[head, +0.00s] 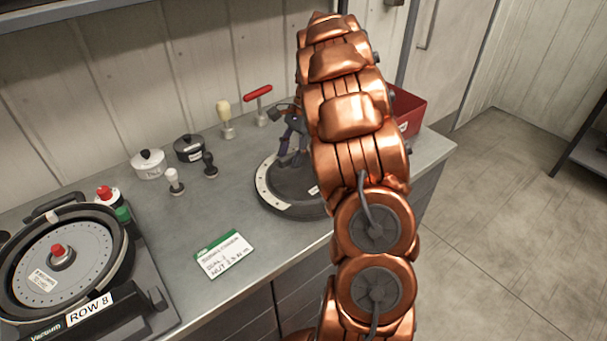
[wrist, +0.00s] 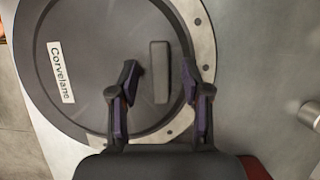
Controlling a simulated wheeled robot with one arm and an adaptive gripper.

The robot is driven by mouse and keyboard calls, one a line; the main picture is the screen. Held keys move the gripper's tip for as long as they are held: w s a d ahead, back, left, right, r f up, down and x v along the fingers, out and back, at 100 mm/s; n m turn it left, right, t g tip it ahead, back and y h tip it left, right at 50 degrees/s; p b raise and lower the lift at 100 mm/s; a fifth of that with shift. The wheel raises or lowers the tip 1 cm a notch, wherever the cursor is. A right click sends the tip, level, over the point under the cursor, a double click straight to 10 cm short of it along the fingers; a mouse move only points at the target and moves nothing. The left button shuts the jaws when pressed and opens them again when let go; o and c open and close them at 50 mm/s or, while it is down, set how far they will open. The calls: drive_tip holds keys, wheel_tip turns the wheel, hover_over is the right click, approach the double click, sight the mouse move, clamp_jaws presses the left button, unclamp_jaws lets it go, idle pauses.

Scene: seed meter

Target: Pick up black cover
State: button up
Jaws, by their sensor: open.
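The black cover (head: 283,198) is a round dark disc with a pale, hole-dotted strip along part of its rim. It lies flat on the counter, partly hidden behind my arm in the head view. In the wrist view the cover (wrist: 100,25) carries a white "Corvelane" label and a raised bar handle (wrist: 160,72). My gripper (wrist: 159,78) is open over the cover, with the handle between its two fingers in the picture. The handle looks free of both fingers; their height above it is hard to tell. My gripper (head: 292,155) also shows in the head view.
An instruction card (head: 224,253) lies left of the cover. A round seed meter marked "ROW 8" (head: 60,260) stands at far left. White (head: 148,164) and dark (head: 188,148) lidded pots and several small knobbed tools stand behind. A red bin (head: 408,108) is at the back right.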

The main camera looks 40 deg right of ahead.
drive_tip(key=shift+c, duration=0.3)
clamp_jaws()
idle(0.5)
